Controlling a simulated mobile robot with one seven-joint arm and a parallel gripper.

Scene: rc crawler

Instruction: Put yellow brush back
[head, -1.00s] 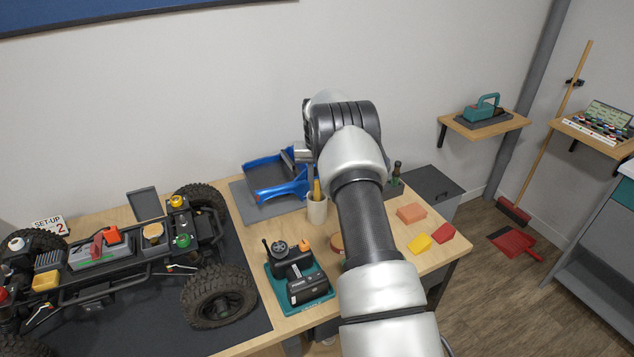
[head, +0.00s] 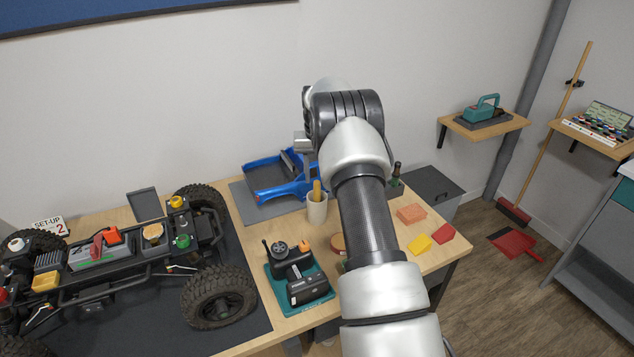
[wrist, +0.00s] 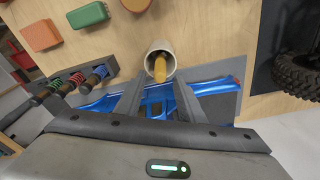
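The yellow brush (head: 317,191) stands in a white cup (head: 317,211) on the workbench, with its yellow end above the rim. In the wrist view the brush (wrist: 160,69) shows inside the round mouth of the cup (wrist: 155,47). The brush's lower part is hidden in the cup. My gripper (wrist: 160,88) is open, with its two fingers apart and nothing between them. Its fingertips point toward the cup, and the brush shows between them in the picture. In the head view my gripper is mostly hidden behind my arm, above and slightly behind the cup.
A blue car body (head: 285,188) lies behind the cup on a grey mat. A teal-based tool or controller stand (head: 298,280) is in front. Orange (head: 411,213), yellow (head: 419,244) and red (head: 443,233) blocks lie to the right. The crawler chassis (head: 110,255) fills the left.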

